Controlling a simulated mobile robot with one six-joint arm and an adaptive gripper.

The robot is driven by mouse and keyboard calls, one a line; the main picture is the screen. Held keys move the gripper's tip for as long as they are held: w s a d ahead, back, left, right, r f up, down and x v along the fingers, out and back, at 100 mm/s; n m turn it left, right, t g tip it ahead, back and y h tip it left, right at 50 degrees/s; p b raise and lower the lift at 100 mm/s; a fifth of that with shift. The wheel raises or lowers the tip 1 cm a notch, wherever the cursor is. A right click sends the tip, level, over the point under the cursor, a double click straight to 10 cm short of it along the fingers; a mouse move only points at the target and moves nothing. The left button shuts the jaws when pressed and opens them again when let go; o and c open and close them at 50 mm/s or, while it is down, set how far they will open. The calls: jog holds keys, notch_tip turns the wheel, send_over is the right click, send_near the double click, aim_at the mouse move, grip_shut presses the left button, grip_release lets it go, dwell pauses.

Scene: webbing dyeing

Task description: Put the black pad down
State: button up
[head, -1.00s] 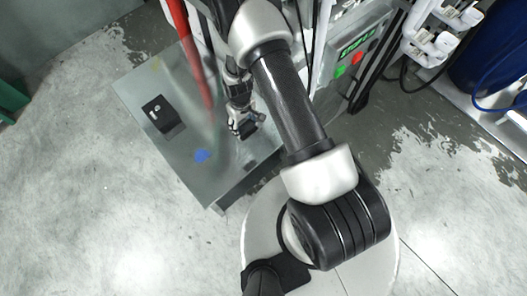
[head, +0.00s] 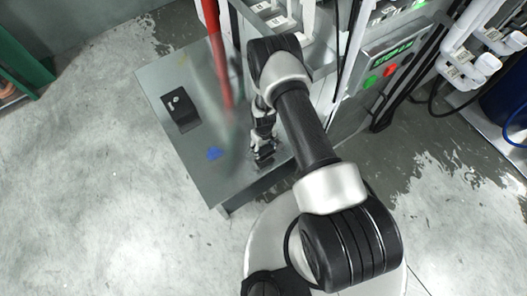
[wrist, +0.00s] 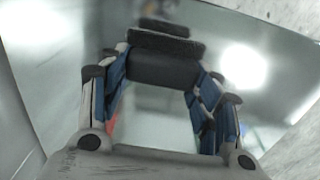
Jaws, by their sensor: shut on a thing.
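My gripper (wrist: 160,92) is shut on the black pad (wrist: 163,68), a dark block between its two blue-sided fingers in the wrist view. In the head view my gripper (head: 264,150) points down over the near right part of the grey metal table (head: 205,180). A dark shape at its fingertips there seems to be the pad, mostly hidden by the gripper. I cannot tell whether the pad touches the table top.
A black box-like item (head: 181,110) with small light marks lies on the table's left side. A blue spot (head: 214,153) lies left of my gripper. A red upright bar (head: 217,55) blurs across the table. A control panel (head: 388,62) stands to the right.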

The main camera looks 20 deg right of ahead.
aim_at(263, 151)
jog(key=shift+f+b, duration=0.55)
jog(key=shift+f, duration=1.2)
jog(key=shift+f, duration=0.15)
jog(key=o, duration=0.9)
jog(key=shift+o, duration=0.2)
